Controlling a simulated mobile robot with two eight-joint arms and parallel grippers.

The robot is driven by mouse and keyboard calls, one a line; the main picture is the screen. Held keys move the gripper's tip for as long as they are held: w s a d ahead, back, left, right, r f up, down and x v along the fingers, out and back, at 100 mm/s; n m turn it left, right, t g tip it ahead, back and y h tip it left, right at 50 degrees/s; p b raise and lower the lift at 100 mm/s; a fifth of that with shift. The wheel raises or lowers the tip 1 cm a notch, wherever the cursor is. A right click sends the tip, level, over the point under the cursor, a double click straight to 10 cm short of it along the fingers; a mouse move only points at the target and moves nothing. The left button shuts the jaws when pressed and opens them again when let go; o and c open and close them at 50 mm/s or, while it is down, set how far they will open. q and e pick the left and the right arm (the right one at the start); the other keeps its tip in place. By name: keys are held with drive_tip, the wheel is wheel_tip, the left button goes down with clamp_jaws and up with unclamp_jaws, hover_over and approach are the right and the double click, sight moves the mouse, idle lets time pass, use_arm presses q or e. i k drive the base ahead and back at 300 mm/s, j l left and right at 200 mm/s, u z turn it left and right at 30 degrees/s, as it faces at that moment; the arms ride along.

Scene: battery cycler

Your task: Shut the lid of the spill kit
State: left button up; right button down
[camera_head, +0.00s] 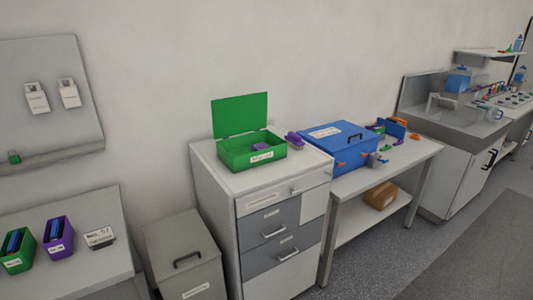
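A green box (251,159) with its lid (240,115) standing open and upright sits on top of a white and grey drawer cabinet (216,171). It is the only container in view with an open lid, and I take it as the spill kit; its front label is too small to read. A small purple item (260,147) lies inside it. Neither of my grippers is in view.
A purple item (295,139) lies just right of the green box, and a blue case (350,160) stands on the bench further right. A grey lidded bin (183,262) stands left of the cabinet. Open floor (378,262) lies in front of the bench.

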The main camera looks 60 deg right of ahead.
sight(237, 115)
drive_tip(key=z, duration=1.85)
drive_tip(key=i+l, duration=0.15)
drive_tip(key=i, duration=0.2)
drive_tip(key=i+l, duration=0.15)
drive_tip(key=i, duration=0.2)
drive_tip(key=i+l+u, duration=0.1)
drive_tip(key=i, duration=0.3)
drive_tip(key=l, duration=0.1)
